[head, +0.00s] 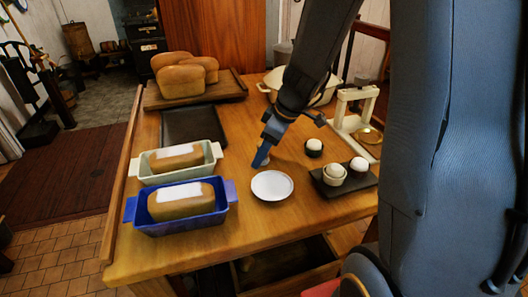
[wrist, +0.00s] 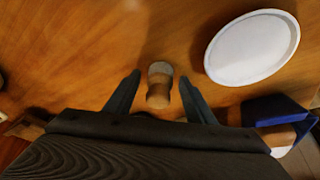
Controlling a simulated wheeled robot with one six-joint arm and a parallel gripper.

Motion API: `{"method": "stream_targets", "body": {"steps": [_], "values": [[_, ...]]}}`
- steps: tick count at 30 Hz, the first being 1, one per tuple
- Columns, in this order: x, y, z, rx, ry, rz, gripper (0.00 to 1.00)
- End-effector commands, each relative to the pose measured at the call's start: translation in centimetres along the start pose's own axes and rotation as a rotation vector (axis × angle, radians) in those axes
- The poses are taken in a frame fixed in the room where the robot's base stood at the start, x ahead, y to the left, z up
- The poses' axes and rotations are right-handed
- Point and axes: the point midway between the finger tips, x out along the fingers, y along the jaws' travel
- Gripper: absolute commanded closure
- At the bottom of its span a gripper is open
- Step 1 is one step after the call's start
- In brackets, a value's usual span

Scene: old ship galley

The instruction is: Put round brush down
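The round brush (wrist: 158,84), a short wooden piece with a pale grey round end, is between the two fingers of my gripper (wrist: 159,78) in the wrist view. A gap shows on each side of it, so the fingers are apart from it and open. The brush appears to stand on the wooden table (head: 215,246). In the head view my gripper (head: 261,157) points down at the tabletop, just behind a white plate (head: 272,186); the brush is mostly hidden there. The plate also shows in the wrist view (wrist: 252,47).
Left of my gripper are a blue loaf tin (head: 180,223) and a pale green one (head: 150,178), both with bread. To the right are a dark tray (head: 364,187) with egg cups and a white scale (head: 352,118). Bread loaves (head: 182,78) lie on a back board.

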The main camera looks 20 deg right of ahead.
Motion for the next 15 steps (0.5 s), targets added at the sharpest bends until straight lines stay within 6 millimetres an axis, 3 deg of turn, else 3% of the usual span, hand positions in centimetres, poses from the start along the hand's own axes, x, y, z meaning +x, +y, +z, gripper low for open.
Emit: {"method": "stream_targets", "body": {"steps": [8, 15], "values": [[-0.3, 0.0, -0.1, 0.0, 0.0, 0.0, 0.5], [-3.8, 0.2, -0.2, -0.001, 0.004, 0.006, 0.5]]}}
